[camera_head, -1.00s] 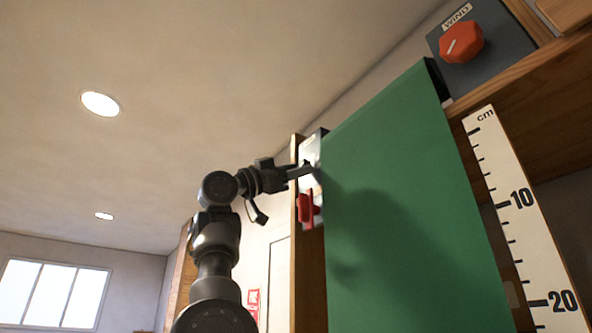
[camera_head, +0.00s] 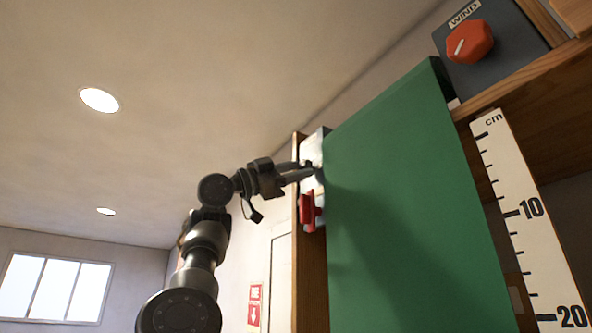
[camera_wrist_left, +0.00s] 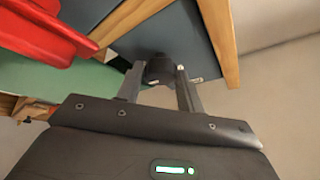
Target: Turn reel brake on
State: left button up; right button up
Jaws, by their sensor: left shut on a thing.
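My left gripper (camera_head: 314,171) is at the light plate (camera_head: 313,147) on the wooden post, beside the green sheet's left edge. In the left wrist view its two fingers (camera_wrist_left: 158,72) are on either side of a small dark knob (camera_wrist_left: 160,66) on a dark grey panel (camera_wrist_left: 196,35), shut on it. A red handle (camera_head: 308,211) sits just below the gripper on the same post. It shows large at the upper left of the wrist view (camera_wrist_left: 40,32), apart from the fingers. No brake label is readable. My right gripper is not in view.
A green sheet (camera_head: 400,190) hangs close to the right of the gripper. A red WIND knob (camera_head: 469,41) is at the upper right, above a white cm ruler (camera_head: 527,210). Left of my arm is open room up to a window (camera_head: 54,288).

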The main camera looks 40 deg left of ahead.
pick_arm(q)
jog(key=o, duration=1)
jog(key=b+v, duration=0.5)
jog(key=v, duration=0.5)
jog(key=shift+s+a+f, duration=0.15)
jog(key=shift+s+a, duration=0.1)
